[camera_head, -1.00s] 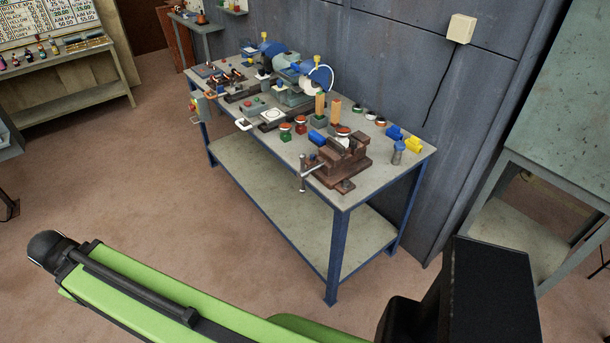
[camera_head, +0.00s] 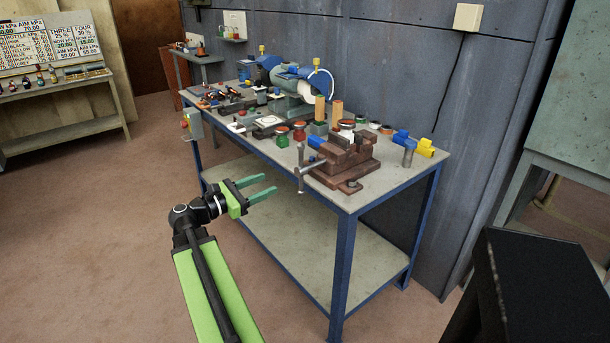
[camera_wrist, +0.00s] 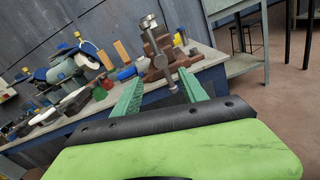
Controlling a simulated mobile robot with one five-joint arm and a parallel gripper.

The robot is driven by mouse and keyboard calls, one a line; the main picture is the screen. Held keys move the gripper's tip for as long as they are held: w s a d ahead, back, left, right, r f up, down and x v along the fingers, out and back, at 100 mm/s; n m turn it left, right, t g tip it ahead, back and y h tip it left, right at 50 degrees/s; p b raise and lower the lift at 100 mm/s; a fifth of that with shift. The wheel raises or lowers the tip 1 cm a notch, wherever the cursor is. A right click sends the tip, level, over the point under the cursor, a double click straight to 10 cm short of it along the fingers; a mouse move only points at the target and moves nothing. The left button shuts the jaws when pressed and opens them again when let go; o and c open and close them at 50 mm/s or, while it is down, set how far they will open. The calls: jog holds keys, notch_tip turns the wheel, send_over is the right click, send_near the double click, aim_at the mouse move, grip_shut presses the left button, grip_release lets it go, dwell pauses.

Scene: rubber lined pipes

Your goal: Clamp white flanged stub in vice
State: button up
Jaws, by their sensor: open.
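The brown vice (camera_head: 340,160) stands at the near right end of the blue-legged bench, its grey handle hanging over the front edge. It also shows in the wrist view (camera_wrist: 160,48). A small white piece with a dark and reddish top (camera_head: 346,126) shows just behind the vice jaws and looks like the white flanged stub. Its lower part is hidden, and I cannot tell whether it is between the jaws. My gripper (camera_head: 275,186) is open and empty, in front of the bench and left of the vice, with green fingers. The fingers also show in the wrist view (camera_wrist: 158,93), pointing toward the bench.
Small red and green pieces (camera_head: 291,134), orange upright blocks (camera_head: 337,112) and a blue cylinder (camera_head: 316,141) crowd the bench left of the vice. Floor before the bench is open.

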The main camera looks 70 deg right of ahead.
aim_at(305, 167)
jog(key=x, duration=1.6)
jog(key=shift+d, duration=0.15)
grip_shut()
jog(key=shift+w+r, duration=0.1)
jog(key=shift+w, duration=0.05)
dwell(0.4)
